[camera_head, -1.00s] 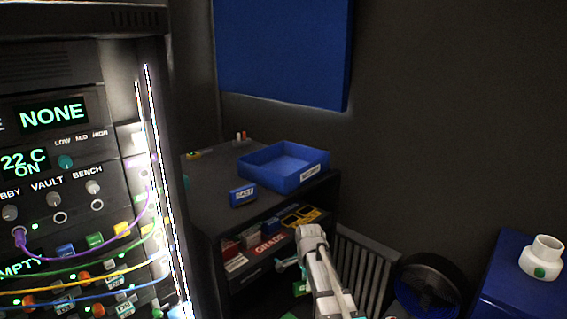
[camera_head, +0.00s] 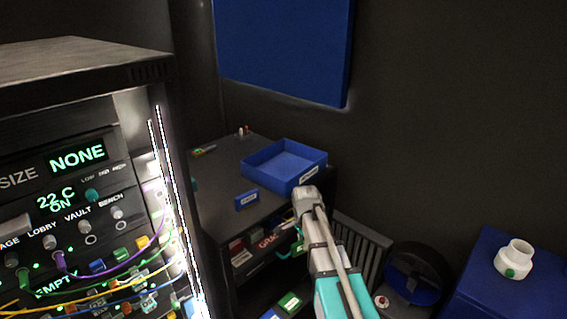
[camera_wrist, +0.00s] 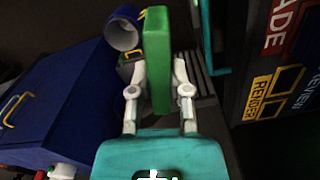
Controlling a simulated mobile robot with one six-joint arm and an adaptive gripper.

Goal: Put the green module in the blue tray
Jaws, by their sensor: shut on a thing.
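In the wrist view, my gripper (camera_wrist: 159,78) is shut on the green module (camera_wrist: 157,38), a tall green block standing between its two pale fingers. The blue tray (camera_head: 286,164) is an open, shallow box on top of the dark cabinet in the head view, with a white label on its front. It looks empty. In the head view, my arm reaches up from the bottom to the cabinet's front right, below the tray. The gripper there is mostly hidden behind the arm, with a little green showing beside it.
A small blue labelled block (camera_head: 246,200) sits on the cabinet top (camera_head: 222,172) in front of the tray. Shelves below hold labelled boxes. The lit control rack (camera_head: 75,150) with cables stands at left. A blue box (camera_head: 510,290) bearing a white fitting (camera_head: 514,258) is at right.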

